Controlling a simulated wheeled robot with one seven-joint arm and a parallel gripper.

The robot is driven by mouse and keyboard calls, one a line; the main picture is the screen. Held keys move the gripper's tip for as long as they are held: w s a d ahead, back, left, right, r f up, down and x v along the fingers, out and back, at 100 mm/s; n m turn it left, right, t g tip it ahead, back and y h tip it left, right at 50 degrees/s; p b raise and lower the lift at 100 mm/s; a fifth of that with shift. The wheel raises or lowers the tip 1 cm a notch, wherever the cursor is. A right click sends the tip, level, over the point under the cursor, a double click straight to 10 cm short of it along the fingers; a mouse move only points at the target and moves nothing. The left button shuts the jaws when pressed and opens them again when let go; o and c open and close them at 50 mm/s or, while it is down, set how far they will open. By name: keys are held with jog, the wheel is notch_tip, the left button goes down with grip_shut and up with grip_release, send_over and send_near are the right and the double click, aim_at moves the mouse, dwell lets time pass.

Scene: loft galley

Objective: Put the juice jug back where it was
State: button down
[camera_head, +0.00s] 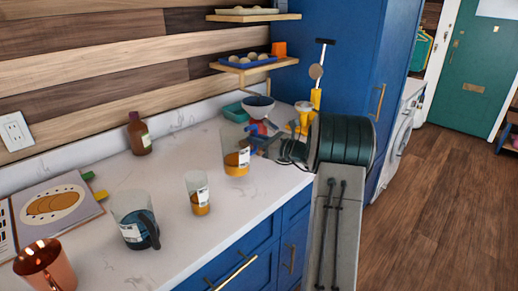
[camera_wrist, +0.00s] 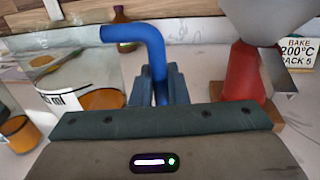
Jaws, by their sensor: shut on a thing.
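The juice jug (camera_head: 236,158) is a clear vessel with orange juice low in it and a white label, at the far part of the counter in the head view. In the wrist view its clear wall (camera_wrist: 75,75) fills the left side. Its bent blue handle (camera_wrist: 152,50) stands between the fingers. My gripper (camera_wrist: 160,88) is shut on this handle; in the head view the gripper (camera_head: 265,143) is at the jug's right, partly hidden by my arm. The jug looks upright. I cannot tell whether its base touches the counter.
A smaller glass of orange liquid (camera_head: 199,195) and a dark-handled jug (camera_head: 135,228) stand nearer. A brown bottle (camera_head: 139,135) is by the wall. Counter (camera_head: 180,165) between is clear.

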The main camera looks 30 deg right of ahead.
aim_at(257, 149)
jog(key=shift+f, duration=1.9)
jog(key=c, duration=1.8)
grip_release()
jog(key=shift+f, duration=0.15)
jog(key=o, duration=0.4)
